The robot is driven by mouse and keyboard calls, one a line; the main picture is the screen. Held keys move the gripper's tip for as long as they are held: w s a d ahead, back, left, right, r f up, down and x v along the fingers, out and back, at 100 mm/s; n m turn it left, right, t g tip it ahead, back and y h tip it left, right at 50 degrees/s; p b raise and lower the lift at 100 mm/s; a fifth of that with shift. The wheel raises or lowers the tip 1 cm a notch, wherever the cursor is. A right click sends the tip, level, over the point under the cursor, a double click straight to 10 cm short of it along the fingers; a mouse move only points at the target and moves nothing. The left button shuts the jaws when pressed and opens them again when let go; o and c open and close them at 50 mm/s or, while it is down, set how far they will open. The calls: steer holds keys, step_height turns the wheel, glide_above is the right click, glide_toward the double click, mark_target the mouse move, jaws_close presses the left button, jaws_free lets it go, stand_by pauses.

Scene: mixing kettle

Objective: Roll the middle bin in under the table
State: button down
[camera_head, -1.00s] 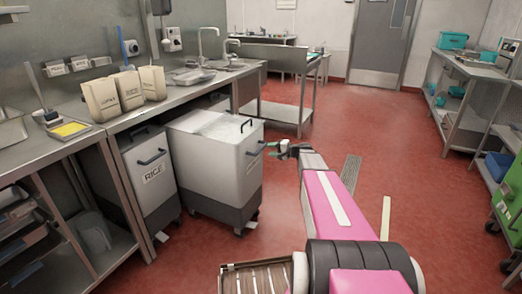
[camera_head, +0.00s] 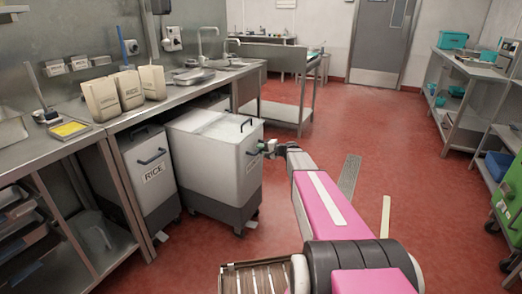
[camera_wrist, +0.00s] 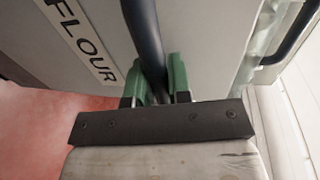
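The middle bin (camera_head: 215,160) is white-grey with a dark grey base on castors and a clear lid. It stands pulled out in front of the table (camera_head: 180,95), angled to the table. The wrist view shows its FLOUR label (camera_wrist: 82,38) and dark handle (camera_wrist: 145,40). My gripper (camera_head: 266,147) is at the handle on the bin's front face. In the wrist view its green fingers (camera_wrist: 158,85) sit close on both sides of the handle bar and appear shut on it. The bin's far side is hidden.
The RICE bin (camera_head: 150,180) stands left of it under the table, beside a table leg. Open red floor (camera_head: 310,150) lies to the right. Shelving (camera_head: 465,95) stands at the far right.

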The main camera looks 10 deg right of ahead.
steer(key=r+x, duration=0.3)
steer(key=x, duration=1.1)
steer(key=a+r+x, duration=0.1)
steer(key=r+x, duration=0.2)
steer(key=x, duration=1.2)
steer(key=w+r+x, duration=0.1)
steer(key=r+x, duration=0.2)
steer(key=x, duration=1.1)
steer(key=shift+a, duration=0.4)
steer(key=shift+w, duration=0.2)
steer(key=c, duration=1.1)
jaws_free()
steer(key=shift+a, duration=0.15)
steer(key=shift+o, duration=0.2)
steer(key=shift+s, duration=0.1)
steer(key=v, duration=1)
steer(key=shift+s+d, duration=0.15)
steer(key=shift+d, duration=0.2)
